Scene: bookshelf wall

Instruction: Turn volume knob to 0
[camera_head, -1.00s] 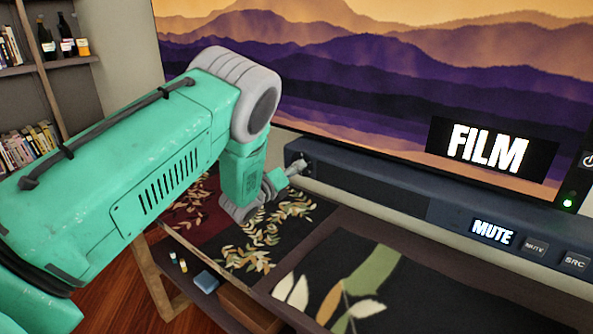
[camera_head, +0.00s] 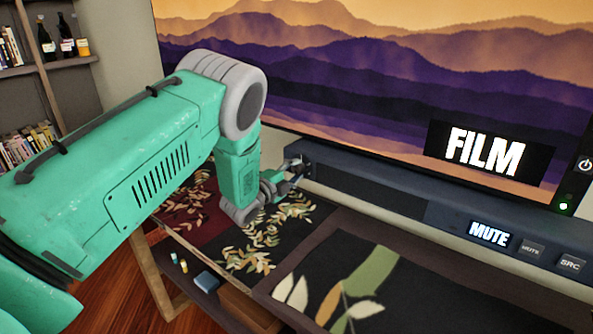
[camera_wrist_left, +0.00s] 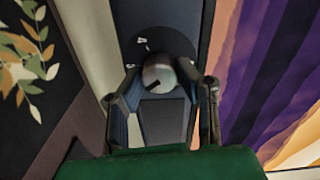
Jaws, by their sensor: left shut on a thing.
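The volume knob (camera_wrist_left: 158,72), a rounded pale knob with a dark mark, sits on the end of the dark soundbar (camera_head: 385,192). My left gripper (camera_head: 294,170) is at the soundbar's left end in the head view. In the left wrist view its two fingers (camera_wrist_left: 158,88) lie on either side of the knob, shut on it. The fingers partly hide the knob in the head view. The soundbar's display (camera_head: 489,234) reads MUTE. My right gripper is not in view.
A large screen (camera_head: 390,85) with a FILM label stands behind the soundbar. Patterned dark panels (camera_head: 345,285) cover the cabinet top in front. Bookshelves (camera_head: 30,100) with books and bottles stand at the left. MUTE and SRC buttons (camera_head: 570,264) are at the right.

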